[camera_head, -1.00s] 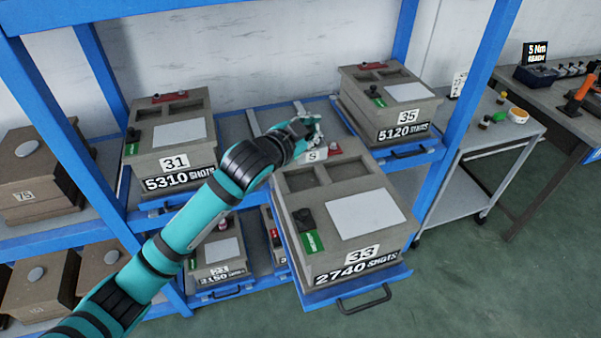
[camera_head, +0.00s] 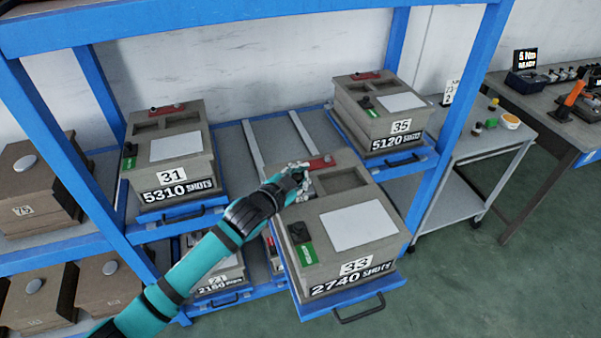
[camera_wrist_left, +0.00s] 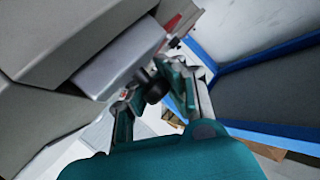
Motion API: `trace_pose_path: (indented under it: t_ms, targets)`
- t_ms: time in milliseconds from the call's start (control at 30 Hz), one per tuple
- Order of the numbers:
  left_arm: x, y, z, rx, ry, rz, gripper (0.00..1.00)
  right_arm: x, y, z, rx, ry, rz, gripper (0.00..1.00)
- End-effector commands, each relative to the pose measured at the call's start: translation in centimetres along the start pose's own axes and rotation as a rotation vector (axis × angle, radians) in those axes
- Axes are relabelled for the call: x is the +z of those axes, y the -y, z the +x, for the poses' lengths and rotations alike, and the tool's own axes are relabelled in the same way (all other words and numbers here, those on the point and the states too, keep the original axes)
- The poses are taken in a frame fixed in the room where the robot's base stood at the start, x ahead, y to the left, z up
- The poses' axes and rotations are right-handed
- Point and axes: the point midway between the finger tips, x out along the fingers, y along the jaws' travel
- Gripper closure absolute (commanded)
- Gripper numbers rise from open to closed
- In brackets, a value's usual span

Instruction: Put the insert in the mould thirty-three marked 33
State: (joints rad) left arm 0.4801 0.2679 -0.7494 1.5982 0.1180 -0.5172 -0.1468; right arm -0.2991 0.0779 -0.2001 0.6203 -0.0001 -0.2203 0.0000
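The mould thirty-three (camera_head: 302,226) is a grey-brown block with a white top plate, a green tag, a black knob and the labels 33 and 2740 shots. It sits on a blue pulled-out tray (camera_head: 312,307). My left gripper (camera_head: 298,180) is over its rear left, hiding one top pocket. In the left wrist view my left gripper (camera_wrist_left: 158,88) has a finger on each side of a black knob. The knob appears to belong to the light grey insert (camera_wrist_left: 118,62), close against the mould. Whether the insert touches the pocket is hidden. My right gripper is not in view.
Mould 31 (camera_head: 196,168) stands left and mould 35 (camera_head: 370,128) stands back right on the blue rack. A red bar (camera_head: 322,162) lies at the mould's rear edge. A grey trolley (camera_head: 465,150) stands to the right. The shelf behind mould 33 is bare.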

Motion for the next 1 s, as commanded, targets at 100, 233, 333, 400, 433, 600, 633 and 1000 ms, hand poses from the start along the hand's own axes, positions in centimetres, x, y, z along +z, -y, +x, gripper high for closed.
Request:
trace_pose_path:
  t_ms: [100, 233, 333, 400, 433, 600, 633, 1000]
  targets:
    - [-0.3, 0.1, 0.0, -0.002, -0.005, 0.000, 1.00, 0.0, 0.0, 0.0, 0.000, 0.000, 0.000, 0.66]
    - [0.1, -0.1, 0.1, -0.002, -0.004, 0.000, 1.00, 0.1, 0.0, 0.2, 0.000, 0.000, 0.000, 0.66]
    - [0.2, -0.1, 0.1, 0.000, 0.001, 0.000, 0.87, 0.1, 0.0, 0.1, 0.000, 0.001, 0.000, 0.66]
    - [0.2, -0.1, 0.1, 0.000, 0.001, 0.000, 0.77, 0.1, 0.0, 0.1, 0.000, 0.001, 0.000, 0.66]
    - [0.2, -0.1, 0.1, 0.000, 0.001, 0.000, 0.73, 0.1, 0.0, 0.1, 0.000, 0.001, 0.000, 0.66]
    - [0.3, -0.2, 0.1, 0.001, 0.002, 0.000, 0.69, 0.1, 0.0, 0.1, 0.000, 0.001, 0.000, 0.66]
    - [0.3, -0.2, 0.1, 0.001, 0.002, 0.000, 0.69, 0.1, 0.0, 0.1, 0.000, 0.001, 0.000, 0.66]
    - [0.3, -0.1, -2.8, 0.001, 0.003, 0.001, 0.69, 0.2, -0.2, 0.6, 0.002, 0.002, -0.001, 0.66]
